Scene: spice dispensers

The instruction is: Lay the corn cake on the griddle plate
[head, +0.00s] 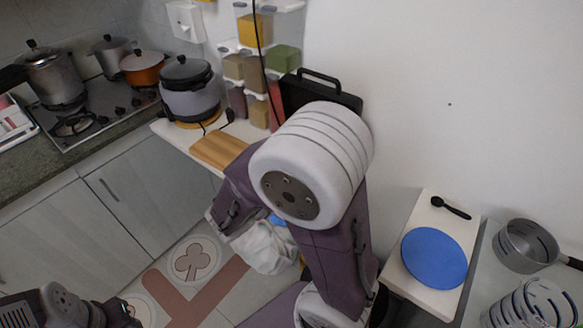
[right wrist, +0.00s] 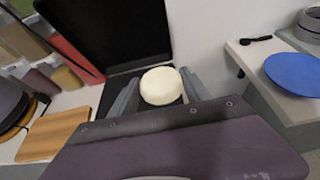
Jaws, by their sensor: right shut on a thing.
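The corn cake (right wrist: 161,86) is a pale, round, thick disc in the right wrist view. My right gripper (right wrist: 158,92) is shut on it, with one grey finger on each side. The black griddle (right wrist: 112,36) stands open behind the cake, its lid upright. Only a dark strip of its lower plate shows around the cake and fingers; I cannot tell whether the cake touches it. In the head view the griddle lid (head: 298,96) shows beyond my right arm, which hides the right gripper, the cake and the plate.
A wooden board (head: 219,150) and a rice cooker (head: 189,90) are left of the griddle, with spice dispensers (head: 257,68) on the wall above. A blue plate (head: 434,258) and a black spoon (head: 451,207) lie on a white board at right. Bare wall is right of the griddle.

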